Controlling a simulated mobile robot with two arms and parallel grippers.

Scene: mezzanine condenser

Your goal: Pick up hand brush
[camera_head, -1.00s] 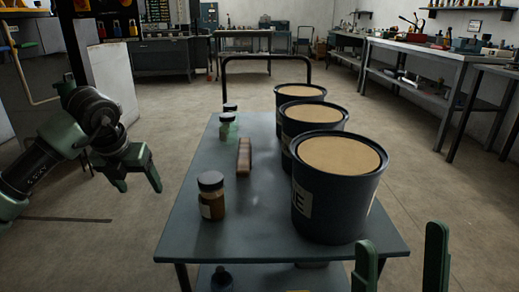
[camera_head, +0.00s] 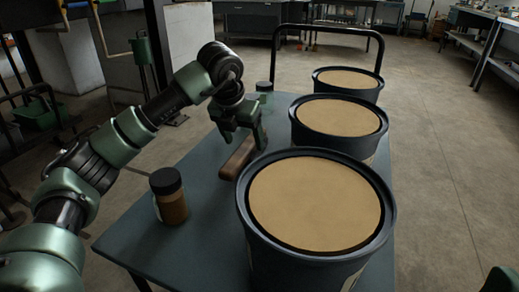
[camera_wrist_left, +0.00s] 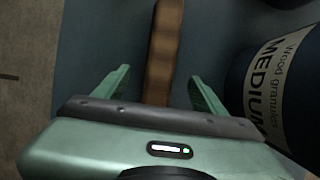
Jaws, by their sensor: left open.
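The hand brush (camera_head: 237,162) is a long brown wooden piece lying on the blue-grey table, left of the row of buckets. My left gripper (camera_head: 244,138) is over it, open, with its fingers pointing down. In the left wrist view the brush (camera_wrist_left: 165,45) runs lengthwise between the two spread green fingers (camera_wrist_left: 160,88), with a gap on each side. The gripper hides part of the brush in the head view. Only a green tip of my right gripper (camera_head: 502,281) shows at the bottom right corner.
Large dark buckets with tan contents, the nearest (camera_head: 315,207), stand close on the right of the brush. A dark-lidded jar (camera_head: 170,196) stands front left, and another jar (camera_head: 264,87) is behind the gripper. The table's left part (camera_head: 130,240) is bare.

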